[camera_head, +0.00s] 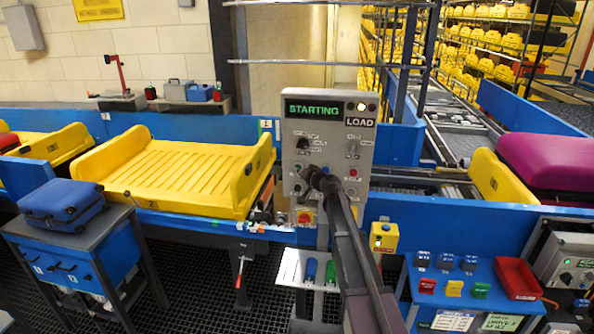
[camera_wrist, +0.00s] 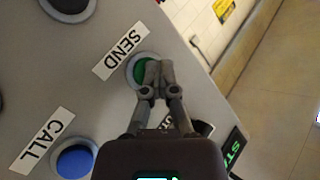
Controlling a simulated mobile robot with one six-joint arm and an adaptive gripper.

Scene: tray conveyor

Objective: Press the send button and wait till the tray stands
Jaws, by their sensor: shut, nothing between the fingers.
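The grey control panel (camera_head: 329,144) stands in the middle of the head view. Its display (camera_head: 313,109) reads STARTING in green, above a LOAD label. My gripper (camera_wrist: 153,72) is shut and empty, its fingertips over the right part of the green send button (camera_wrist: 138,72) in the wrist view. The fingers appear to touch the button; how far it is pressed I cannot tell. In the head view my gripper (camera_head: 314,178) hides part of the panel's lower left. The empty yellow tray (camera_head: 180,172) is on the conveyor left of the panel; one picture cannot show whether it moves.
A blue button (camera_wrist: 75,162) marked CALL lies lower left of the send button. A yellow box with a button (camera_head: 384,237) is right of the panel's post. A blue case (camera_head: 62,201) sits on a stand at left. A purple case (camera_head: 545,165) rides a yellow tray at right.

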